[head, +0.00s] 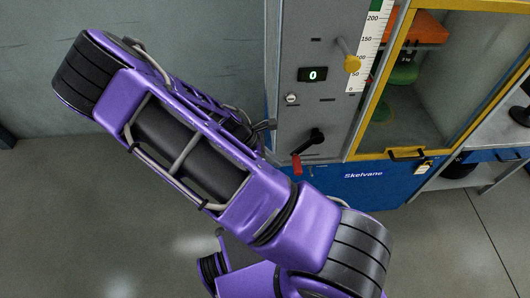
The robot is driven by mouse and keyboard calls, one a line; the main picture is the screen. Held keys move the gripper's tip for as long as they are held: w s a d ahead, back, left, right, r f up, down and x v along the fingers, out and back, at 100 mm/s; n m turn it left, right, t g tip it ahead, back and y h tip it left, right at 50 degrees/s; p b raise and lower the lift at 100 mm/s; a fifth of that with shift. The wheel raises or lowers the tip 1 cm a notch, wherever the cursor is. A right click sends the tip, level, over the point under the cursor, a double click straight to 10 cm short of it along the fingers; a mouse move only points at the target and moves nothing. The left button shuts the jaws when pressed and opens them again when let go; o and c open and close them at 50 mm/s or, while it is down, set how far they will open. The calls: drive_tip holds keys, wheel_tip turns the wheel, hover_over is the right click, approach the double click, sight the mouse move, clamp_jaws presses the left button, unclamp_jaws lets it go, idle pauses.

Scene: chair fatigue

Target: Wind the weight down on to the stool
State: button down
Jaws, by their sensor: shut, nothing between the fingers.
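A yellow-framed cabinet (385,75) stands at the upper right. Inside it, an orange block (418,28), which looks like the weight, is above a green round piece (404,74), which looks like the stool's seat. A gap shows between them; the stool's lower part is unclear. A black crank (314,138) with a red handle (297,165) is on the grey front panel, handle hanging down-left. My gripper (268,125) is partly hidden behind my arm, at the panel's left edge, up-left of the crank and apart from it. It is shut and empty.
A display (312,74) reads 0. A yellow knob (352,64) on a rod sticks out beside a scale (371,40). A padlock (423,167) hangs by the door handle (407,153). A bench (498,150) stands right. Floor at lower left is clear.

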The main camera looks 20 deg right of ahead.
sight(298, 171)
drive_tip(key=shift+s+d+f, duration=0.15)
drive_tip(key=shift+d+f, duration=0.15)
drive_tip(key=shift+d, duration=0.3)
drive_tip(key=shift+s+d+f, duration=0.2)
drive_tip(key=shift+d+f, duration=0.1)
drive_tip(key=shift+d, duration=0.35)
drive_tip(key=shift+s+d+f, duration=0.15)
drive_tip(key=shift+d+f, duration=0.15)
drive_tip(key=shift+d, duration=0.3)
drive_tip(key=f+h+b, duration=0.1)
drive_tip(key=d+f+h+b, duration=0.1)
drive_tip(key=d+f+g+h+b, duration=0.1)
drive_tip(key=shift+s+f+h, duration=0.3)
drive_tip(key=shift+h, duration=0.1)
drive_tip(key=shift+s+d+f+g+h+b, duration=0.2)
drive_tip(key=shift+d+f+h+b, duration=0.25)
drive_tip(key=shift+h+b, duration=0.2)
drive_tip(key=shift+s+d+f+g+h+b, duration=0.1)
drive_tip(key=shift+d+f+g+h+b, duration=0.15)
drive_tip(key=shift+d+h+b, duration=0.35)
drive_tip(key=shift+s+d+f+h+b, duration=0.1)
drive_tip(key=shift+s+d+h+b, duration=0.05)
drive_tip(key=shift+d+h+b, duration=0.45)
drive_tip(key=shift+a, duration=0.15)
